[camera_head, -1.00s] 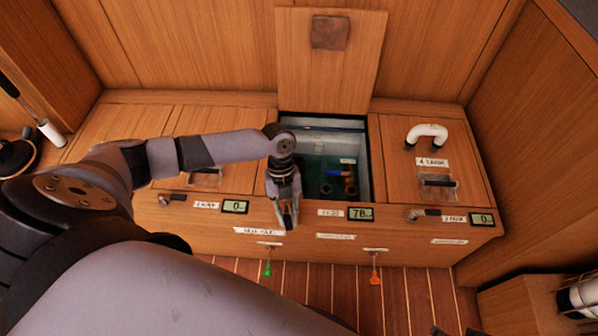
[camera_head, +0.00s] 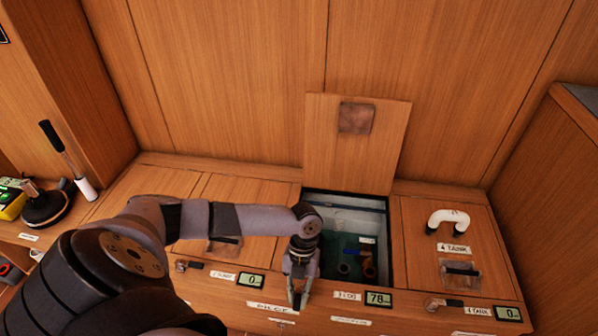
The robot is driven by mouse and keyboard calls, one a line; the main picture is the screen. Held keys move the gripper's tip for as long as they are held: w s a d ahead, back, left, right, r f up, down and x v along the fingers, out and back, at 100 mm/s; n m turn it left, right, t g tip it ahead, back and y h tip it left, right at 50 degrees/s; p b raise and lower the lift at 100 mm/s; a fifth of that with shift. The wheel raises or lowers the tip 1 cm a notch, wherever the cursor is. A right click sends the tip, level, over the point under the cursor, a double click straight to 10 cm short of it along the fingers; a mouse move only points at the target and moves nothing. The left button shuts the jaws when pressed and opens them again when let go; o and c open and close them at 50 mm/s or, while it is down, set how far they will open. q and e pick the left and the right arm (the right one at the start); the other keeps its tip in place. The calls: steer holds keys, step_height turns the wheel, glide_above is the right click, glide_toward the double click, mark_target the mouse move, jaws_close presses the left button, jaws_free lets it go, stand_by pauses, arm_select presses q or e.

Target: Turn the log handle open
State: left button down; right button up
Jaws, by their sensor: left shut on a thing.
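My left gripper (camera_head: 299,292) points down at the front panel of the wooden bench, just left of a label that seems to read 3 LOG (camera_head: 347,296). It is shut on the log handle, which the fingers hide, so I cannot tell how the handle is turned. The display (camera_head: 379,299) right of the label reads 78. Behind the gripper, the middle compartment (camera_head: 378,220) is open, with dark water and a few fittings inside. Its wooden lid (camera_head: 357,160) stands upright against the wall. My right gripper is not in view.
Similar handles sit on the panel at left (camera_head: 187,266) and right (camera_head: 443,303), beside displays reading 0. A white curved pipe (camera_head: 448,219) stands on the closed right lid.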

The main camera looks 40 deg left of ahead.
mark_target(301, 282)
arm_select(q)
steer(key=c, duration=1.5)
jaws_free()
steer(key=shift+r, duration=0.1)
steer(key=shift+w+a+r, duration=0.1)
steer(key=shift+w+r, duration=0.05)
steer(key=shift+r, duration=0.15)
steer(key=v, duration=1.1)
steer(key=shift+r, duration=0.1)
